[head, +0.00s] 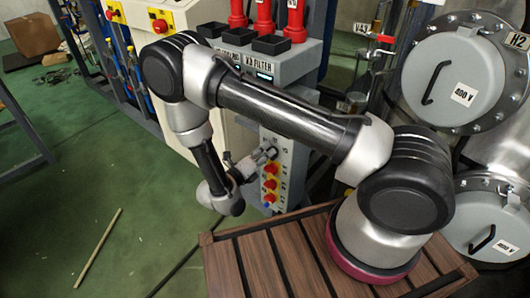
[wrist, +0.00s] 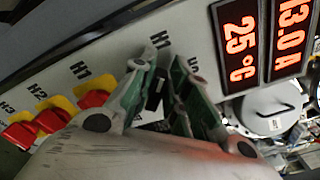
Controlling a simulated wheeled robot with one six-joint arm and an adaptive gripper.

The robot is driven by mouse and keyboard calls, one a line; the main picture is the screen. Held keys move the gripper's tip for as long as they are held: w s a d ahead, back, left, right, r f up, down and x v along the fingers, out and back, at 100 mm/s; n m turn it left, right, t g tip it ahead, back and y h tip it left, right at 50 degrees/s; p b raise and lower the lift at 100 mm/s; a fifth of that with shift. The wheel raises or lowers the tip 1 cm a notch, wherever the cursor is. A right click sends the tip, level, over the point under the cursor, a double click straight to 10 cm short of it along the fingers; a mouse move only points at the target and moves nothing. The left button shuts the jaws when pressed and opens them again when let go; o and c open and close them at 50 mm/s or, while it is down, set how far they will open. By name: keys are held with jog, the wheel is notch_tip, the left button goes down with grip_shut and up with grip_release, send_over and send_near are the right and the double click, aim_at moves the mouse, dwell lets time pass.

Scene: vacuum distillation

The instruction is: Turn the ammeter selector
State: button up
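The ammeter selector, a small black knob (wrist: 154,90), sits on a pale panel under a label reading H1 in the wrist view. My gripper (wrist: 164,72) has its two green-padded fingers on either side of the knob. The fingers are apart, with a strip of panel showing between them; whether either pad touches the knob is hard to tell. Part of the knob is hidden by the near finger. In the head view my gripper (head: 265,154) is at the front of the grey control panel (head: 291,165), and the knob cannot be made out.
In the wrist view, red switches on yellow plates, one of them (wrist: 93,99), line the panel beside my gripper. A red display (wrist: 240,47) reads 25 °C, next to one reading 13.0A. In the head view grey vessels (head: 455,80) stand at right; green floor (head: 130,190) is open at left.

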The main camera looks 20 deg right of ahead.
jog(key=shift+o, duration=1.2)
jog(key=v, duration=1.2)
